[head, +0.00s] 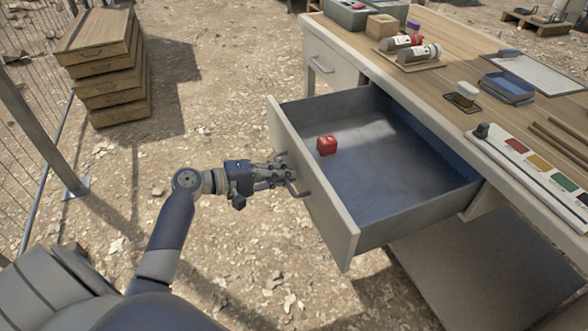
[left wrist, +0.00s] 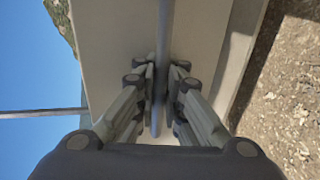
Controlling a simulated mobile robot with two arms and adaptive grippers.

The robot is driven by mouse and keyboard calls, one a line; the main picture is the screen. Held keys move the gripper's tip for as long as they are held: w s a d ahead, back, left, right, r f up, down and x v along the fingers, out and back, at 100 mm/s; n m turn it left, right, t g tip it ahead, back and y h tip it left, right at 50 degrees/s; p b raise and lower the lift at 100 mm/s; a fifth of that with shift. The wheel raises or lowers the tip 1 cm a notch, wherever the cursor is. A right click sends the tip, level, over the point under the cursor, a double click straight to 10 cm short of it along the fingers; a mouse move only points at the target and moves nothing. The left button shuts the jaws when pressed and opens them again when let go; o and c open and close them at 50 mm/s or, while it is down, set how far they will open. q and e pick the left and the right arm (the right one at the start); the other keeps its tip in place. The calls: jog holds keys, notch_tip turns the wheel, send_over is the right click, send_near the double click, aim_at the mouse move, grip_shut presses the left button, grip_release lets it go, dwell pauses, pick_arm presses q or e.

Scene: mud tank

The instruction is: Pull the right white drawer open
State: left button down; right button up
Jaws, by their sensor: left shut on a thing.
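The right white drawer (head: 345,225) is pulled far out from the desk in the head view, its grey-blue inside showing. My left gripper (head: 288,178) is at the outer face of the drawer's front panel, shut on the drawer handle (head: 294,185). In the left wrist view the fingers (left wrist: 156,85) close on both sides of the handle bar (left wrist: 160,50), with the pale drawer front behind. My right gripper is in neither view.
The wooden desk top (head: 440,75) carries bottles, a blue tray (head: 508,87), a clipboard and a strip of coloured patches. A second, shut drawer (head: 330,65) is farther left. Stacked wooden crates (head: 105,65) and a wire fence stand at left. Gravel ground (head: 200,130) beside the drawer is clear.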

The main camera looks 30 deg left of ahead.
pick_arm(q)
jog(key=shift+a+r, duration=0.1)
jog(key=c, duration=1.7)
grip_release()
jog(key=shift+s, duration=0.1)
jog(key=v, duration=1.2)
